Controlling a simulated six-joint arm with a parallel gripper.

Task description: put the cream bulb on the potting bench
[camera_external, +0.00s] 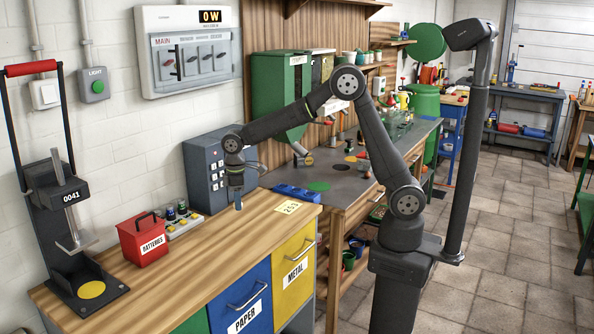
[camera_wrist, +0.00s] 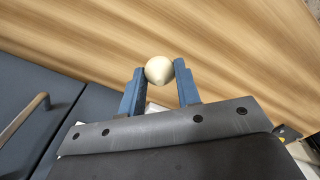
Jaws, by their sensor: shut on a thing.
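The cream bulb (camera_wrist: 159,70) is round and pale. In the wrist view it sits between the two blue fingers of my gripper (camera_external: 238,207), which are shut on it. Wooden counter top shows behind it. In the external view my gripper points down above the wooden counter, beside the grey drawer cabinet; the bulb cannot be made out there. A grey-topped bench (camera_external: 338,172) with green, black and tan discs, seemingly the potting bench, stands beyond the counter. My arm partly hides it.
The wooden counter (camera_external: 190,250) carries a red batteries box (camera_external: 142,240), a small rack of bulbs or batteries (camera_external: 180,220), a black stand (camera_external: 75,250) and a note (camera_external: 288,207). A blue tray (camera_external: 297,194) lies at the bench's near edge. A green cabinet (camera_external: 280,90) hangs above the bench.

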